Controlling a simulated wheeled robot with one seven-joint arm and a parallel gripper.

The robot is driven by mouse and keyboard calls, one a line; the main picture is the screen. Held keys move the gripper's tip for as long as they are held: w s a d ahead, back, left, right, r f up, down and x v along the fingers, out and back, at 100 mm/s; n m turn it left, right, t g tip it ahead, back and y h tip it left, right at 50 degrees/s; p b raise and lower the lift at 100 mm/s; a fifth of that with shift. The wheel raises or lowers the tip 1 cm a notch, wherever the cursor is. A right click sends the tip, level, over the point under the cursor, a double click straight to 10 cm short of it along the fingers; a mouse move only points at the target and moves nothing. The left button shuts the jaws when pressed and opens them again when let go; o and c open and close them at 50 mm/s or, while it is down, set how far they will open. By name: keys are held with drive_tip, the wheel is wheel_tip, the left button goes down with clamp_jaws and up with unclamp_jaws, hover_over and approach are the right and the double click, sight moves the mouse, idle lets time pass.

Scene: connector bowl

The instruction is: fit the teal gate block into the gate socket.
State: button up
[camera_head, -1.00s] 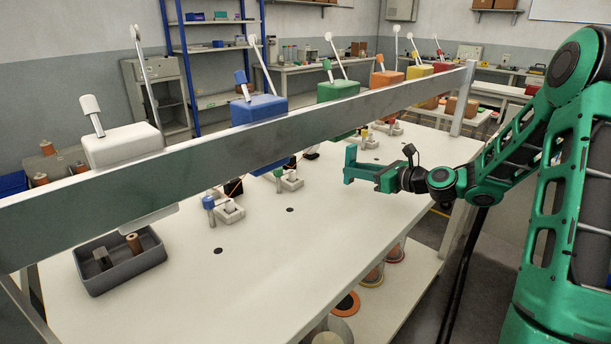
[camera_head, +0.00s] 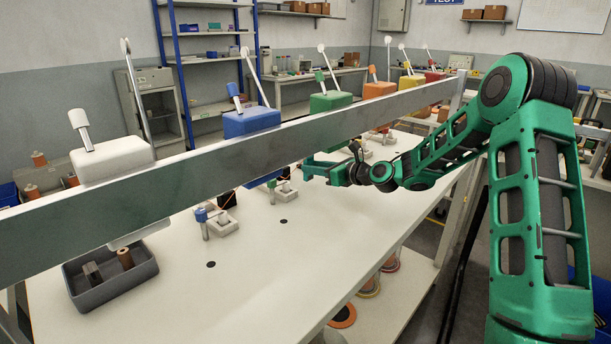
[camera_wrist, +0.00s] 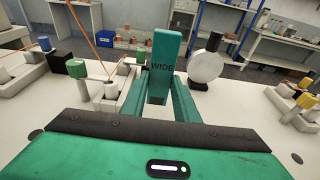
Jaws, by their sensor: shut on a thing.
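My gripper (camera_head: 320,168) is shut on a teal block (camera_wrist: 163,48), out over the far part of the white table. In the wrist view the block stands between the two teal fingers and carries the dark word "WIDE". In the head view the block (camera_head: 307,165) is small and overlaps the gripper's outline. Pale fixtures with small coloured posts stand on the table: one with a blue cap (camera_head: 201,216), one with a green cap (camera_wrist: 83,72), one with a yellow cap (camera_wrist: 304,100). I cannot tell which of them is the gate socket.
A metal rail (camera_head: 180,185) crosses above the table, with coloured boxes and levers along it. A grey tray (camera_head: 95,305) at the left holds a grey block and a brown cylinder. A black block (camera_wrist: 75,67) stands beside the green-capped post.

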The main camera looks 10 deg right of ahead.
drive_tip(key=x, duration=0.3)
drive_tip(key=r+x, duration=0.1)
drive_tip(key=shift+w+a+f, duration=0.15)
drive_tip(key=shift+w+a, duration=0.1)
drive_tip(key=shift+w, duration=0.1)
drive_tip(key=shift+f, duration=1.75)
drive_tip(key=o, duration=1.1)
